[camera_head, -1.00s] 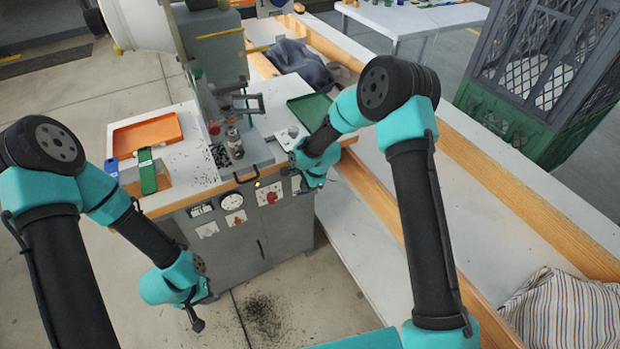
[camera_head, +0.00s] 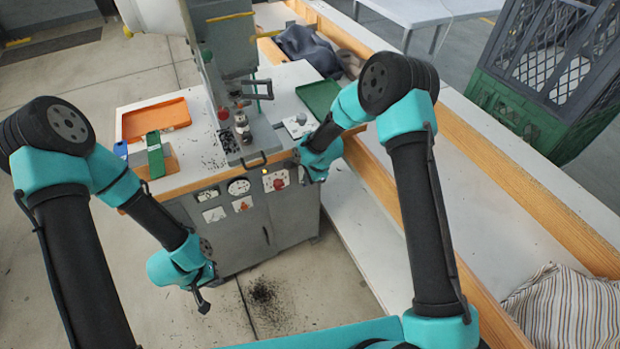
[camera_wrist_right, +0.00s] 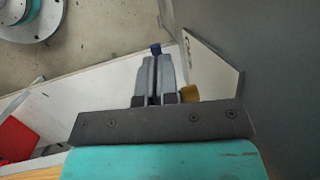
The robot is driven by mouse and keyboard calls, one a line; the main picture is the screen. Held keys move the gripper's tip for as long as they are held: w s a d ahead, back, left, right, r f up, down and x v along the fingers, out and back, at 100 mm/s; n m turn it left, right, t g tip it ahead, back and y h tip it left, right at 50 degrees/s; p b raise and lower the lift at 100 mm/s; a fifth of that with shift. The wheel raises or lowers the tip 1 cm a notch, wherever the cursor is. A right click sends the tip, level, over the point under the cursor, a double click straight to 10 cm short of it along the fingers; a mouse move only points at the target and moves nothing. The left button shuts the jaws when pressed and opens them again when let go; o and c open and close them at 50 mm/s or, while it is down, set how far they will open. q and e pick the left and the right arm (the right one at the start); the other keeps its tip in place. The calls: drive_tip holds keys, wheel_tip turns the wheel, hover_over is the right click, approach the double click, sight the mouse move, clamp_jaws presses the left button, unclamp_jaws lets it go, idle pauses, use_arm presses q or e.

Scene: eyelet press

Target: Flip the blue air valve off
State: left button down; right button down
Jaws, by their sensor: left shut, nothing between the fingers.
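A small blue piece (camera_wrist_right: 156,48), likely the blue air valve's handle, shows at the fingertips of my right gripper (camera_wrist_right: 155,73) in the right wrist view. The two fingers lie close together with a thin dark line between them. I cannot tell whether they hold the blue piece or only stand before it. A yellow piece (camera_wrist_right: 189,93) is just right of the fingers. In the head view my right wrist is at the press cabinet's right side, and the valve is hidden there. My left gripper (camera_head: 203,306) is shut and empty, low in front of the cabinet (camera_head: 240,225).
A pale angled plate (camera_wrist_right: 208,65) and the grey cabinet side (camera_wrist_right: 270,70) are close right of the right fingers. On the press table are an orange tray (camera_head: 155,118), a green tray (camera_head: 318,97) and a green block (camera_head: 155,154). A crate (camera_head: 550,75) stands at the right.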

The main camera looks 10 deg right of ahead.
drive_tip(key=shift+s+a+f, duration=0.1)
drive_tip(key=shift+s+f, duration=0.05)
drive_tip(key=shift+s, duration=0.05)
drive_tip(key=shift+w+r, duration=0.1)
drive_tip(key=shift+r, duration=0.65)
drive_tip(key=shift+r, duration=0.1)
wheel_tip(320, 180, up, 14)
drive_tip(key=s, duration=0.2)
drive_tip(key=shift+s+d+f, duration=0.2)
drive_tip(key=shift+s+d, duration=0.1)
drive_tip(key=shift+d, duration=0.05)
drive_tip(key=shift+f, duration=0.1)
